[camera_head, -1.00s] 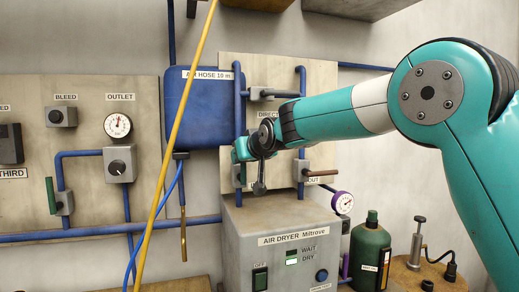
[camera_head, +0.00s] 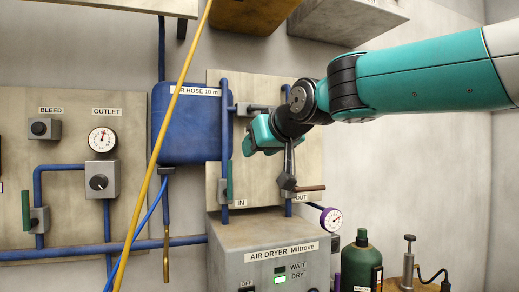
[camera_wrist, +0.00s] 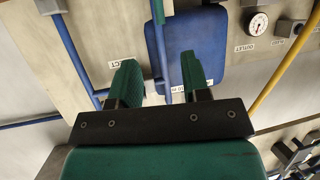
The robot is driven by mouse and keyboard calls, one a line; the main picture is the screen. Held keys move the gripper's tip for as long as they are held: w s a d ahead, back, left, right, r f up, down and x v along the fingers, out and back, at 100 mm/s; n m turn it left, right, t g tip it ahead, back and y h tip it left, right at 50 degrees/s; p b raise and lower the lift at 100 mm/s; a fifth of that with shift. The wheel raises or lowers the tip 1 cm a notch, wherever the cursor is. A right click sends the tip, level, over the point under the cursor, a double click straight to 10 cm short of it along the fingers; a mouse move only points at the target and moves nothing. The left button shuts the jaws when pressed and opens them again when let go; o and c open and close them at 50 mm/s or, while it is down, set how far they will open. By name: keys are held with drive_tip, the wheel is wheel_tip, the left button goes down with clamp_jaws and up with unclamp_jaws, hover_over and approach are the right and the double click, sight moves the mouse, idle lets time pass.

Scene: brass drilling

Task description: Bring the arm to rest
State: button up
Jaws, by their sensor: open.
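My gripper (camera_wrist: 161,80) shows in the wrist view with its two green fingers apart and nothing between them. In the head view my gripper (camera_head: 248,140) is at the end of the teal arm, in front of the wooden panel above the air dryer. Beyond the fingers in the wrist view are a blue pipe and the blue air hose box (camera_wrist: 196,45). In the head view the arm reaches in from the right and hides part of the panel.
The grey air dryer (camera_head: 270,255) stands below, with its DRY light lit. IN and OUT valves (camera_head: 290,187), a purple gauge (camera_head: 331,219) and a green bottle (camera_head: 361,261) are close by. A yellow hose (camera_head: 160,150) hangs at left. Wall cabinets (camera_head: 337,20) are above.

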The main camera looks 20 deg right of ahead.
drive_tip(key=s+a+f+n+g, duration=0.1)
drive_tip(key=s+f+g, duration=0.5)
drive_tip(key=s+f, duration=0.7)
drive_tip(key=s+a+f+n+g+y, duration=0.1)
drive_tip(key=s+f+g, duration=0.6)
drive_tip(key=s+f, duration=0.7)
drive_tip(key=s+a+n, duration=0.1)
drive_tip(key=s+n, duration=0.1)
drive_tip(key=s, duration=0.2)
drive_tip(key=shift+s+f, duration=0.3)
drive_tip(key=shift+s, duration=0.1)
drive_tip(key=shift+a, duration=0.1)
